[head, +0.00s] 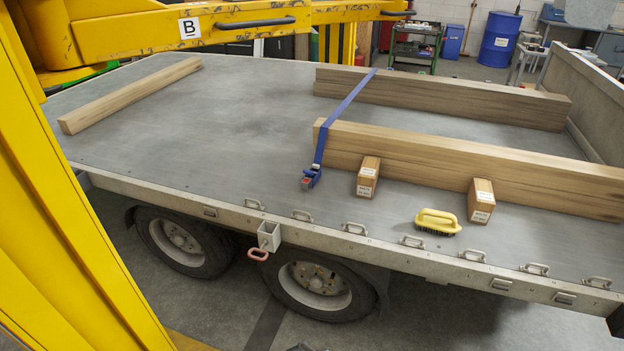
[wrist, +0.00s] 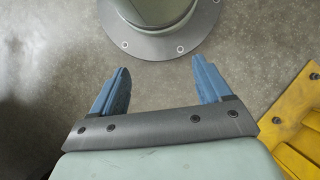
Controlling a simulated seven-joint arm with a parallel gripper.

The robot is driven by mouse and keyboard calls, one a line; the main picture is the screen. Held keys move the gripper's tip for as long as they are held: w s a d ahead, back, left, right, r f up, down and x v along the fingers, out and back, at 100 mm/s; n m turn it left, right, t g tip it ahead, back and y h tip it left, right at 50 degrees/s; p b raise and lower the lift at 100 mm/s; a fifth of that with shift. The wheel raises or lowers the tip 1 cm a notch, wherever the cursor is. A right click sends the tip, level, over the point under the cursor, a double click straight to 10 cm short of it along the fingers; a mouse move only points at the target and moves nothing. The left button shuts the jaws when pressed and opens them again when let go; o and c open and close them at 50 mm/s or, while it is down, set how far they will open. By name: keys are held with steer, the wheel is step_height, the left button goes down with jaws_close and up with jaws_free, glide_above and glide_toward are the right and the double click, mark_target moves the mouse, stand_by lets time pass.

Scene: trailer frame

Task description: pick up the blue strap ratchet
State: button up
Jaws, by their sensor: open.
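The blue strap ratchet (head: 312,178) lies on the trailer bed near its front edge, in the head view. Its blue strap (head: 345,107) runs back from it over the end of the near timber beam (head: 460,165) to the far beam (head: 440,97). My gripper (wrist: 160,80) shows only in the wrist view, with its two blue fingers wide apart and nothing between them. It hangs over bare concrete floor, and the ratchet is not in the wrist view.
Two small wooden blocks (head: 368,177) (head: 481,201) and a yellow brush (head: 438,222) lie right of the ratchet. A loose beam (head: 130,95) lies at the bed's left. The bed (head: 220,130) between is clear. A bracket (head: 269,236) with a red ring sticks out at the front edge.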

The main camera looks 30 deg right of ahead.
steer(key=w+d+r+n+t, duration=0.1)
steer(key=w+d+r+n, duration=0.2)
steer(key=w, duration=0.8)
step_height(320, 180, up, 42)
steer(key=m+t, duration=0.5)
steer(key=m, duration=0.7)
glide_above(311, 179)
steer(key=w+d, duration=0.2)
steer(key=w, duration=0.2)
steer(key=shift+m, duration=0.3)
step_height(311, 179, down, 9)
steer(key=shift+w+r, duration=0.15)
steer(key=shift+r, duration=0.05)
steer(key=shift+s+d+f, duration=0.1)
steer(key=shift+s+f, duration=0.05)
steer(key=shift+f, duration=1.15)
steer(key=shift+s+d+f, duration=0.1)
steer(key=shift+f, duration=1.15)
steer(key=c, duration=1.3)
